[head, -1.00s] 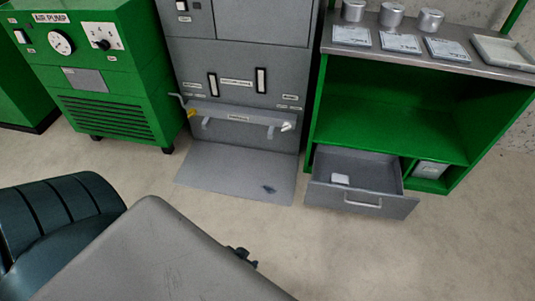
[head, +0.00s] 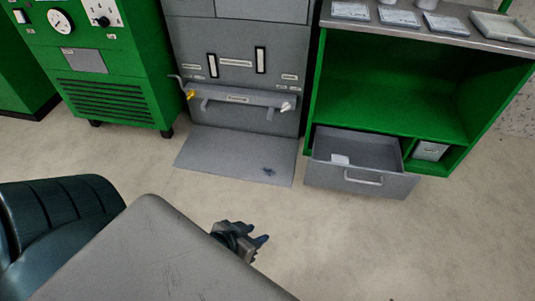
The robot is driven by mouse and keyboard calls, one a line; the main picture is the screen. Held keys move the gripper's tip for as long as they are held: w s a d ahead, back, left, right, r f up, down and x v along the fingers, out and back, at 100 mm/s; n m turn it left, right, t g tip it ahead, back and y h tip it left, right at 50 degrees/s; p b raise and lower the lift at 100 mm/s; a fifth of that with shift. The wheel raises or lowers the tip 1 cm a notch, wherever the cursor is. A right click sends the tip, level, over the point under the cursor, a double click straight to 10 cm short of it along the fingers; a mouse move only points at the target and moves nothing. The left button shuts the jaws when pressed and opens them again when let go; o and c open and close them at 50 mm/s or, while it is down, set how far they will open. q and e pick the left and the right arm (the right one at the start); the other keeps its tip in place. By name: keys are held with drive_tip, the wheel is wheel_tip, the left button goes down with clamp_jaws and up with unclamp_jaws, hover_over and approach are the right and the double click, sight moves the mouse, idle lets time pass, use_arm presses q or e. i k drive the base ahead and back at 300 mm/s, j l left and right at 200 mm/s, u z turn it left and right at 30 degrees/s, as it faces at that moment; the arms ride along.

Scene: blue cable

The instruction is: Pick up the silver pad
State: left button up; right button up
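A small pale, silvery-white pad (head: 340,159) lies inside the open grey drawer (head: 361,180), near its left side. It is small in the head view, and its surface detail is hard to make out. My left gripper (head: 260,248) shows beyond the edge of the grey surface in the lower middle. It is dark, with its fingers apart and nothing seen between them. It is well short of the drawer, below and to the left of the pad. My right gripper is not in view.
The green cabinet (head: 395,85) stands above the drawer, with a light box (head: 430,150) in its right cubby. A grey machine (head: 237,60) with a low shelf bar and a floor plate (head: 235,155) stands left of it. A green air pump (head: 110,70) is further left. Open floor lies before the drawer.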

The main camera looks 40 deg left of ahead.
sight(338, 158)
drive_tip(key=i+j+z, duration=0.3)
drive_tip(key=j, duration=0.3)
drive_tip(key=i+j+z, duration=0.15)
drive_tip(key=i+j, duration=0.15)
